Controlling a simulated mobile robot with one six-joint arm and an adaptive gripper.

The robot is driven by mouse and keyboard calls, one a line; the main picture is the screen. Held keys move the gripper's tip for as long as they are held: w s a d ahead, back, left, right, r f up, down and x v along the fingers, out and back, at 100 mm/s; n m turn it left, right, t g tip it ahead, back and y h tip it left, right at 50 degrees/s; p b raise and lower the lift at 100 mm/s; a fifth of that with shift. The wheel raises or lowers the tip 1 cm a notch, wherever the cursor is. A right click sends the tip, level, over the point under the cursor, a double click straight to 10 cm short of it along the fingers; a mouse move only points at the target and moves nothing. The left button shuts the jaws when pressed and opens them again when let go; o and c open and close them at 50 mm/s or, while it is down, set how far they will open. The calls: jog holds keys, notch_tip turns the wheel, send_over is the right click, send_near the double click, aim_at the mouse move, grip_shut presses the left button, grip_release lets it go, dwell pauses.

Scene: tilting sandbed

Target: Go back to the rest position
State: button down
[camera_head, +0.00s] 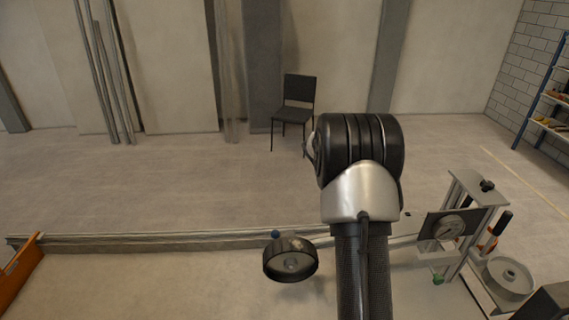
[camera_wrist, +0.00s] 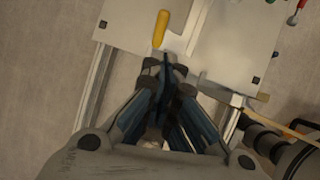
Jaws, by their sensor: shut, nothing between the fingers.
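My gripper (camera_wrist: 167,72) shows in the wrist view with its blue-sided fingers together and nothing between them. It points toward a pale panel (camera_wrist: 128,22) with a yellow handle (camera_wrist: 160,28) just beyond the fingertips; I cannot tell whether they touch. In the head view my arm rises through the right middle of the picture, and my gripper is not visible there. The sandbed (camera_head: 150,285) spreads across the bottom of the head view.
A dark round wheel (camera_head: 291,260) is left of my arm. A metal frame with a dial (camera_head: 448,228) and a round dish (camera_head: 509,274) stand at right. An orange board (camera_head: 20,270) is at far left. A black chair (camera_head: 297,100) stands on open floor behind.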

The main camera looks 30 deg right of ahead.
jog(key=shift+w+a, duration=0.1)
jog(key=s+a+r+m+t+y+b, duration=0.1)
jog(key=s+a+r+m+b, duration=0.15)
jog(key=a, duration=0.45)
jog(key=s+a+r+m+t+b, duration=0.1)
jog(key=a+m+b, duration=0.1)
jog(key=a+b, duration=0.35)
jog(key=s+a+r+m+t+y+b, duration=0.1)
jog(key=s+a+r+m+b, duration=0.1)
jog(key=a, duration=0.7)
jog(key=s+a+f+m+t+y+b, duration=0.1)
jog(key=s+a+f+m+b, duration=0.2)
jog(key=s+a, duration=0.6)
jog(key=s+a+f+m+t+y+b, duration=0.1)
jog(key=s+a+f+m+b, duration=0.3)
jog(key=s+a+f+b, duration=0.4)
jog(key=s+a+y, duration=0.1)
jog(key=a, duration=0.1)
jog(key=shift+a+y, duration=0.3)
jog(key=shift+a, duration=0.05)
jog(key=shift+s+r, duration=0.1)
